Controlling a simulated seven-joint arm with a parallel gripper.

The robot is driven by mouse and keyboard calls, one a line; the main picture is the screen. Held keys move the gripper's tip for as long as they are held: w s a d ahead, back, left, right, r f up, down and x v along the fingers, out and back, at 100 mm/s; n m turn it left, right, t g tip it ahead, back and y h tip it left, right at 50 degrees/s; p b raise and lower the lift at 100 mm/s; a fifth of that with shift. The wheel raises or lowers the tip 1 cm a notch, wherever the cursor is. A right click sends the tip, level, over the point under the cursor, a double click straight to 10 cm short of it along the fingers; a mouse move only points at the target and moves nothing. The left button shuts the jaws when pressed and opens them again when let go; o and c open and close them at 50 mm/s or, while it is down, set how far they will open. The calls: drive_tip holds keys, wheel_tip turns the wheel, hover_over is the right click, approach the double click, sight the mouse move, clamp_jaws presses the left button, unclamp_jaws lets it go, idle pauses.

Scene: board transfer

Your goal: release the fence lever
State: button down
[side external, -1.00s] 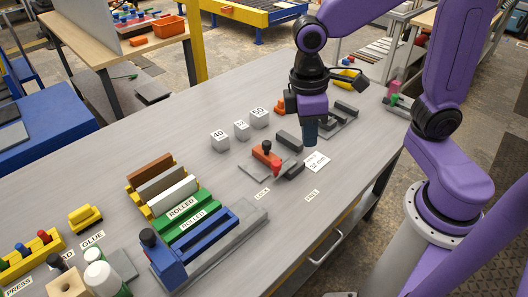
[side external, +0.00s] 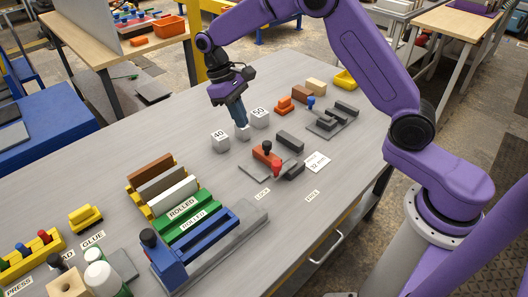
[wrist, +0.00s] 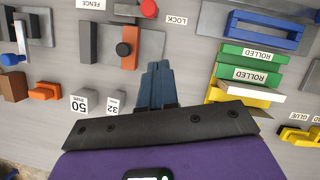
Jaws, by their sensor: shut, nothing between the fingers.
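The fence fixture is a grey plate with an orange block (side external: 262,155) topped by a black knob, and a small lever with a red knob (side external: 276,168) at its front. The red knob also shows at the top edge of the wrist view (wrist: 149,8), near the LOCK label (wrist: 176,19). The LOCK label (side external: 262,194) and FREE label (side external: 312,195) lie in front of the fixture. My gripper (side external: 241,124) is shut and empty, pointing down by the number blocks, behind and left of the fixture. Its closed fingers show in the wrist view (wrist: 158,68); nothing touches the lever.
The 40 block (side external: 220,142), the partly hidden 32 block (side external: 243,134) and the 50 block (side external: 259,118) stand around my fingers. A rack of coloured boards (side external: 172,205) stands front left.

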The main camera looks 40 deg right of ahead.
drive_tip(key=shift+w+d+f+m, duration=0.15)
drive_tip(key=shift+w+d+f, duration=0.1)
drive_tip(key=shift+w+f, duration=0.15)
drive_tip(key=shift+w+d+f+m, duration=0.15)
drive_tip(key=shift+w+d+f, duration=0.1)
drive_tip(key=shift+w, duration=0.2)
drive_tip(key=x, duration=1)
drive_tip(key=shift+s+f, duration=0.1)
drive_tip(key=shift+s, duration=0.3)
drive_tip(key=shift+s+d, duration=0.25)
drive_tip(key=shift+s, duration=0.6)
drive_tip(key=shift+s+d, duration=0.25)
drive_tip(key=shift+s, duration=0.65)
drive_tip(key=shift+s, duration=0.1)
drive_tip(key=shift+s+a+n, duration=0.15)
drive_tip(key=shift+s+n, duration=0.05)
drive_tip(key=shift+n, duration=0.2)
